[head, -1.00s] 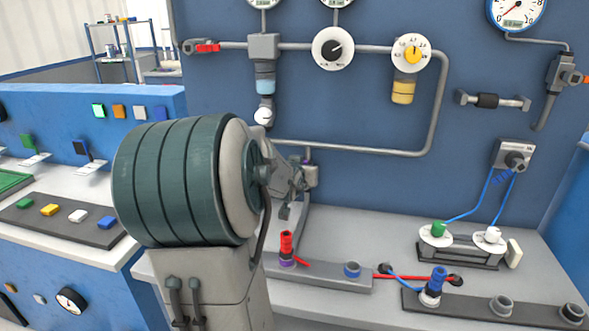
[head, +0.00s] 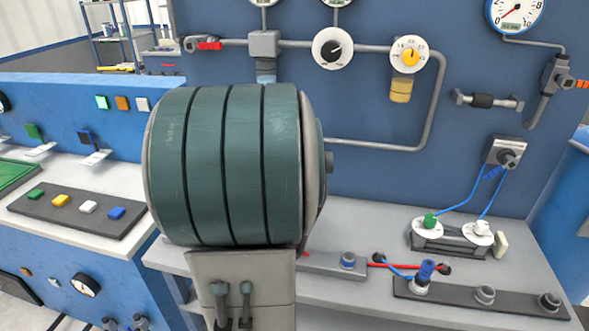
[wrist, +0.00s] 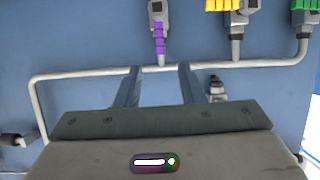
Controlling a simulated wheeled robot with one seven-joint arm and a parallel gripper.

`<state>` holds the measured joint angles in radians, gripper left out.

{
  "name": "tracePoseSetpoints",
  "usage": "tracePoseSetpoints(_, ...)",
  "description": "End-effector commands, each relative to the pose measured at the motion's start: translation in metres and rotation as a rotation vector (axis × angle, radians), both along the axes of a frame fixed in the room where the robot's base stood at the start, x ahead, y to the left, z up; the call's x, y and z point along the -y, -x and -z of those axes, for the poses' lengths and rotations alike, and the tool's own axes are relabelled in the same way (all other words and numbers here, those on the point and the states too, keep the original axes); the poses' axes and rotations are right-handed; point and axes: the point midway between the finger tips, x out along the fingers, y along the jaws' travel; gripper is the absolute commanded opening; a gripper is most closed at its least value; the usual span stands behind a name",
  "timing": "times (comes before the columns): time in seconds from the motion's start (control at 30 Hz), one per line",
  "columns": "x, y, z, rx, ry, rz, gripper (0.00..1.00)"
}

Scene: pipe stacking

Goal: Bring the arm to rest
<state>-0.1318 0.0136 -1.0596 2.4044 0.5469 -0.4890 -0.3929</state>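My gripper (wrist: 157,82) shows in the wrist view with its two fingers apart and nothing between them. It faces the blue wall panel and its grey pipework. In the head view my gripper is hidden behind my own large green arm joint, which fills the middle. A blue pipe piece (head: 425,271) stands on the dark rail on the bench at the right. Part of the bench behind my arm is hidden.
The blue panel (head: 385,185) carries grey pipes, dials and a yellow fitting (head: 401,90). The bench (head: 350,290) holds a two-socket block (head: 450,240) with blue cables. A side bench (head: 140,175) with coloured buttons is at the left. A purple fitting (wrist: 158,38) shows above the gripper.

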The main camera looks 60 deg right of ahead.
Motion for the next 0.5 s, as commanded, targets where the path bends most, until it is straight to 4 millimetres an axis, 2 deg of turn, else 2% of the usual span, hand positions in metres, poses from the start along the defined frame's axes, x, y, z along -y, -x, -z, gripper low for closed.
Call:
tracePoseSetpoints(0.4, 0.0003, -0.0001, -0.0001, 0.0, 0.0, 0.0, 0.35)
tracePoseSetpoints(0.5, -0.0048, -0.0058, 0.0014, 0.004, -0.015, -0.021, 0.35)
